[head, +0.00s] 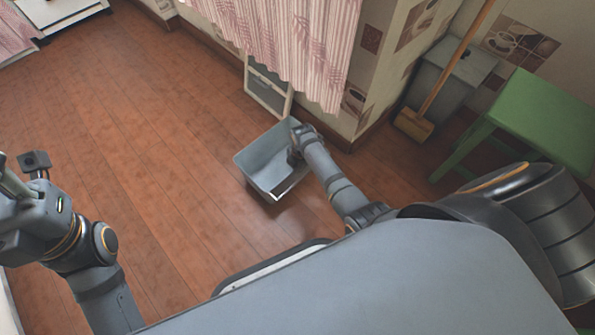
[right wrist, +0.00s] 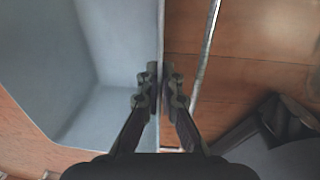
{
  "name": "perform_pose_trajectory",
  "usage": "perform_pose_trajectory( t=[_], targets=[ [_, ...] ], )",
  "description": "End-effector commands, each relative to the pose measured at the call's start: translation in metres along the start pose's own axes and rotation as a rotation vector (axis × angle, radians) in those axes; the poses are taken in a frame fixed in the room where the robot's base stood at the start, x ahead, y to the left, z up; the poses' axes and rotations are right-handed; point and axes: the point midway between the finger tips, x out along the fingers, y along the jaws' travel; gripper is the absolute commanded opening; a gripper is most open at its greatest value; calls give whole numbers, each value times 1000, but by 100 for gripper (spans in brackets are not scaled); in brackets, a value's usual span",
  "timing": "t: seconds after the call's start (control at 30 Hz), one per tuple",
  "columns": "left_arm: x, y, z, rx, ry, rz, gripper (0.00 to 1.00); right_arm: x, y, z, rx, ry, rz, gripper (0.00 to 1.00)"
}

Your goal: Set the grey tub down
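The grey tub (head: 262,158) is an open box, seen from above near the middle of the head view. My right gripper (head: 294,155) is at the tub's right-hand wall. In the right wrist view the tub (right wrist: 105,50) fills the left side, and the fingers of my right gripper (right wrist: 160,92) are closed on its thin wall, one on each side. A dark shadow on the floor beside the tub suggests it hangs above the floor; the exact gap cannot be told. My left arm shows at the left edge of the head view, with its fingertips out of the frame.
The wooden floor (head: 150,120) is clear to the left of the tub. A pink curtain (head: 290,40) and a pale cabinet front (head: 268,88) stand behind it. A broom (head: 415,122), a grey bin (head: 450,75) and a green stool (head: 540,115) stand at the right.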

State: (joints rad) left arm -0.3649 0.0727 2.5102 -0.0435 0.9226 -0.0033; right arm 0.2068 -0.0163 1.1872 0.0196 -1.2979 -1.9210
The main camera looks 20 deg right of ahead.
Motion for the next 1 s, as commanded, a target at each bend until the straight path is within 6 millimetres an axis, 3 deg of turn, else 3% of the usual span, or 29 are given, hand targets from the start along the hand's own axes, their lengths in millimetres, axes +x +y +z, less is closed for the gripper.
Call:
perform_pose_trajectory(
  t=[0.33,0.4,0.53,0.8,0.87,1.0],
  targets=[
    [0,0,0,1,-1,0,40,1,1,0,0,0,2,0],
    [1,0,0,1,-2,0,40,1,0,0,0,0,0,13],
    [1,0,0,1,-2,0,40,1,0,0,0,0,0,28],
    [1,0,0,1,-3,0,40,0,0,0,0,0,0,28],
    [3,0,0,0,-3,0,40,-4,1,0,0,0,1,28],
    [25,-3,-2,-10,-2,1,40,-34,2,0,0,-1,2,28]
  ],
)
